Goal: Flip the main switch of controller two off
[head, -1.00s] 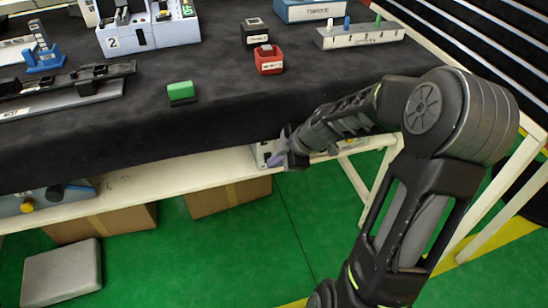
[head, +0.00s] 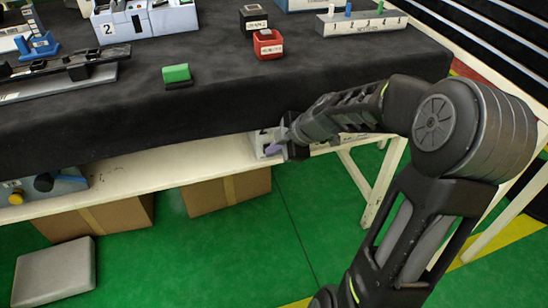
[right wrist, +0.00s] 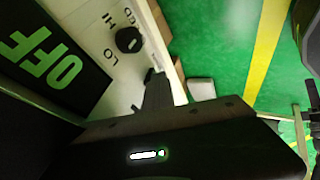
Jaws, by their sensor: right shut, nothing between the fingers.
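A pale unit labelled 2 (head: 145,22) stands on the black-covered table at the top left of the head view, cut by the frame edge. My right gripper (head: 276,149) is shut and empty. It is beside a white box (head: 259,144) on the shelf under the table top. In the right wrist view the shut fingers (right wrist: 153,78) point towards a white panel (right wrist: 95,22) with a black knob (right wrist: 129,39) and LO and HI marks. A dark plate reading OFF (right wrist: 42,57) lies to its left. Whether the fingers touch the panel cannot be told. My left gripper is out of view.
The black table top (head: 215,95) overhangs the shelf (head: 150,166) near my right arm. A red block (head: 267,44) and a green-topped block (head: 177,76) sit on it. A blue-grey box with a yellow knob (head: 16,198) is on the shelf at left. Cardboard boxes (head: 228,192) stand below.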

